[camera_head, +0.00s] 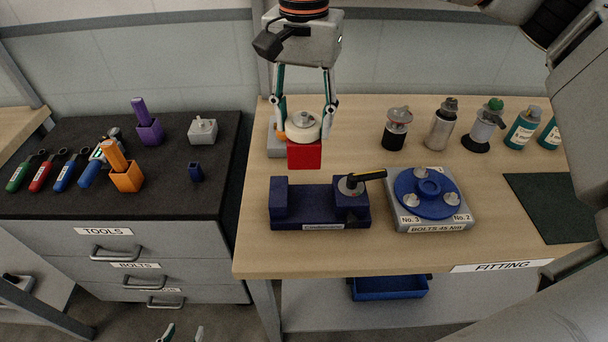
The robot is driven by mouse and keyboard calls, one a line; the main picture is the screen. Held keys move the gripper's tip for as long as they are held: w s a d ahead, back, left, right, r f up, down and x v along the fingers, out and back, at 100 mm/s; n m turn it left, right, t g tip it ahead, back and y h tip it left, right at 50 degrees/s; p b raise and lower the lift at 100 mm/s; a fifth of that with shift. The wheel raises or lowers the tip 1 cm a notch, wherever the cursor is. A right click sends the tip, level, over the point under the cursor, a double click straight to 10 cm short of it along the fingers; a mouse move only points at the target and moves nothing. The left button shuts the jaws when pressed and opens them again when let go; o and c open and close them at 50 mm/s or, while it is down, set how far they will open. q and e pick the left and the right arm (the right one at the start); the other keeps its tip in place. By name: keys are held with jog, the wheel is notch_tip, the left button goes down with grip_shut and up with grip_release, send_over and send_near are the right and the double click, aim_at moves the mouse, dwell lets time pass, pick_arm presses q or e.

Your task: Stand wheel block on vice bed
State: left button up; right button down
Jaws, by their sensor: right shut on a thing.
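The wheel block is a red block (304,156) with a pale round wheel (303,124) on top. My right gripper (304,132) comes down from above and is shut on it, one finger on each side. It appears held above and behind the vice, apart from it. The dark blue vice (322,221) stands on the wooden table, with a raised jaw at each end and a lower bed between them.
A grey fixture with a blue disc (426,187) stands right of the vice. Several bottles (440,124) line the table's back. A dark green mat (549,205) lies at right. A grey object (274,138) is partly hidden behind my right gripper. A black-topped tool cabinet (75,206) stands left.

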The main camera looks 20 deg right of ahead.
notch_tip(320, 180, down, 14)
jog(key=shift+w+r, duration=0.1)
jog(key=shift+r, duration=0.15)
dwell(0.3)
jog(key=c, duration=1.1)
grip_release()
jog(key=shift+f, duration=0.2)
jog(key=shift+r, duration=0.1)
notch_tip(320, 180, up, 12)
jog(key=shift+r, duration=0.1)
